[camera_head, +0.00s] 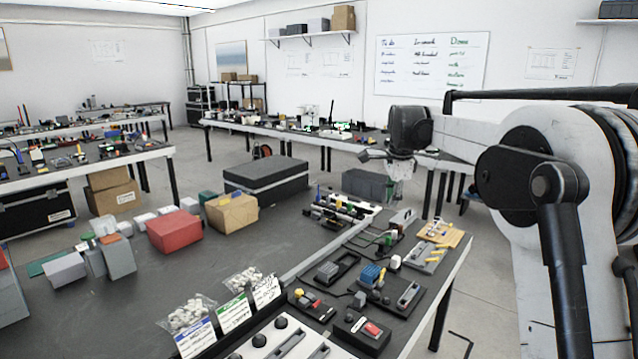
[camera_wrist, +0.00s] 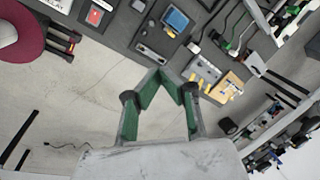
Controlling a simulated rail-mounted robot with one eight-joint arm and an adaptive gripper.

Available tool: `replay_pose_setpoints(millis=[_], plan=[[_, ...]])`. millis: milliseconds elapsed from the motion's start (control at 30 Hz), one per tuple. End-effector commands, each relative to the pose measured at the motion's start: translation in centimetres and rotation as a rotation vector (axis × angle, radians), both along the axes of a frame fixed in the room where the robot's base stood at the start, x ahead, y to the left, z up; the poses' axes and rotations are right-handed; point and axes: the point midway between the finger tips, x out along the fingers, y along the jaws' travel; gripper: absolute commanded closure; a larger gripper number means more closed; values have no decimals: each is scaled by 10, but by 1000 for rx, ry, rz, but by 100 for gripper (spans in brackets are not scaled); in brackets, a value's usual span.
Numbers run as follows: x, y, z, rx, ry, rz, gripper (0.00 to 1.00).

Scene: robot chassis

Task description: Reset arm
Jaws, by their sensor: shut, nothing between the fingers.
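My arm reaches in from the right in the head view, above the right end of the workbench (camera_head: 300,262). My gripper (camera_head: 398,187) hangs at the end of the arm, near the bench's far right edge, and is small in that view. In the wrist view my gripper (camera_wrist: 171,82) shows its green-padded fingers shut with nothing held. Bare floor and the bench edge lie beyond the fingers.
Boards with small parts, a blue block (camera_head: 370,274) and a yellow board (camera_head: 440,233) fill the bench's right side. A red box (camera_head: 174,231), a cardboard box (camera_head: 232,213) and a dark case (camera_head: 266,180) stand farther left. Open floor lies right of the bench.

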Motion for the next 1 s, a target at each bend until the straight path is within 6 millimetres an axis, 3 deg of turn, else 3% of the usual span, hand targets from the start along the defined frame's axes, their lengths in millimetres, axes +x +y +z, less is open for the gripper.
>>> replay_pose_setpoints(millis=[200, 500, 767, 1000], plan=[[-59, 1, 30, -49, -51, 179, 100], [-145, 3, 51, -131, -121, 422, 100], [-224, 4, 50, -215, -177, 630, 100], [-298, 4, 35, -304, -224, 818, 100]])
